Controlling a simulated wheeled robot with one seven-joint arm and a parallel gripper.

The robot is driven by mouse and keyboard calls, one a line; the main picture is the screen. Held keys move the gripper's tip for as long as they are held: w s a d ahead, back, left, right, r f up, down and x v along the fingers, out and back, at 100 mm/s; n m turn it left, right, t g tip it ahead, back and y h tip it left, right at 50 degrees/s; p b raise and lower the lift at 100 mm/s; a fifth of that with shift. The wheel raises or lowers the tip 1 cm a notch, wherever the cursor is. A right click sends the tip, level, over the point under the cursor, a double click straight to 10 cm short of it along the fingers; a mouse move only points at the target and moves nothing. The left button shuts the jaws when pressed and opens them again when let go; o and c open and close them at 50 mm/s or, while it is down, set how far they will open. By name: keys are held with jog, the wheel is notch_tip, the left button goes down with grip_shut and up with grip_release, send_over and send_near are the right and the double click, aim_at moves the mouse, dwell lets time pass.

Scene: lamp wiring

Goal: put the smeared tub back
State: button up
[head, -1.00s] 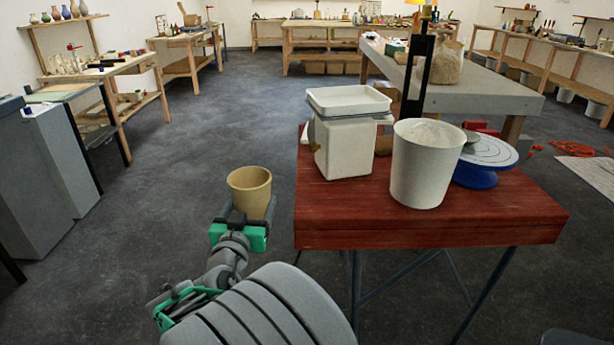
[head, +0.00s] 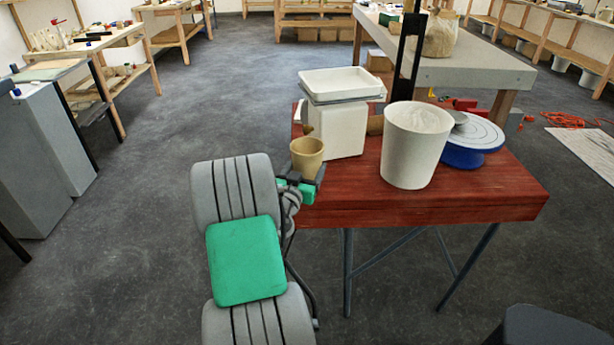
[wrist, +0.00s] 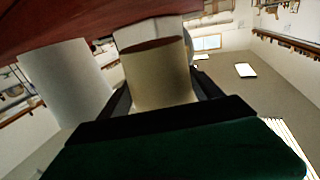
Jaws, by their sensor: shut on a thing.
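A tan tub (head: 307,160), wider at its rim, is held upright at the left end of the red table (head: 450,193). It also shows in the wrist view (wrist: 158,80), between my fingers. My gripper (head: 299,184) is shut on it from the near side. I cannot tell whether the tub's base touches the tabletop or hangs just above or beside its edge. No smear on it can be made out for sure.
A white box-shaped container with a tray top (head: 338,130) stands close behind the tub. A white bucket of pale powder (head: 412,155) and a blue-based turntable (head: 466,155) stand to the right. The table's front left strip is bare.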

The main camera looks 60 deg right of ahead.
jog(key=shift+d+f, duration=0.2)
jog(key=shift+f, duration=1.6)
jog(key=shift+f+b, duration=0.2)
jog(key=shift+b, duration=0.1)
jog(key=o, duration=1.8)
jog(key=shift+o, duration=0.2)
jog(key=shift+r, duration=0.1)
